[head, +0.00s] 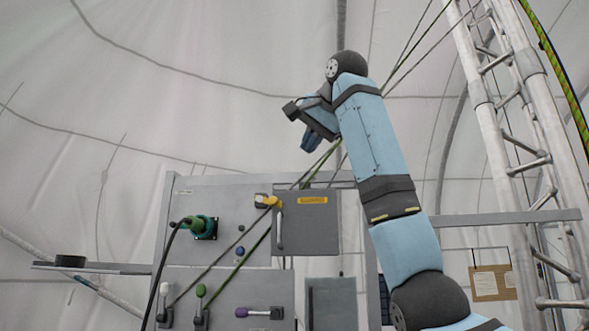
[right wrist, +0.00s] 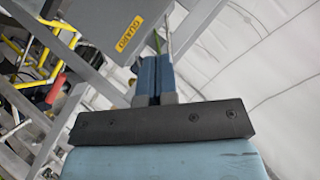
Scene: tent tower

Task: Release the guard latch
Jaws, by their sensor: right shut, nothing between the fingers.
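A grey guard box (head: 312,226) with a yellow label (head: 312,200) is mounted on the grey panel. A yellow latch-like piece (head: 265,201) sits at its upper left corner, above a pale upright handle (head: 280,222). My right gripper (head: 307,147) is above the box, clear of it, with its blue fingers pointing down. In the right wrist view the fingers (right wrist: 155,60) are together with nothing between them. The box's grey face (right wrist: 100,22) and its label (right wrist: 129,34) show beyond them, tilted. The latch cannot be made out clearly there. My left gripper is not in view.
The panel (head: 185,250) also carries a teal connector with a black cable (head: 203,226), levers with white, green and purple knobs (head: 240,312), and a lower grey box (head: 331,300). Ropes cross the panel's front. A metal truss (head: 520,150) stands at right. Air around the gripper is open.

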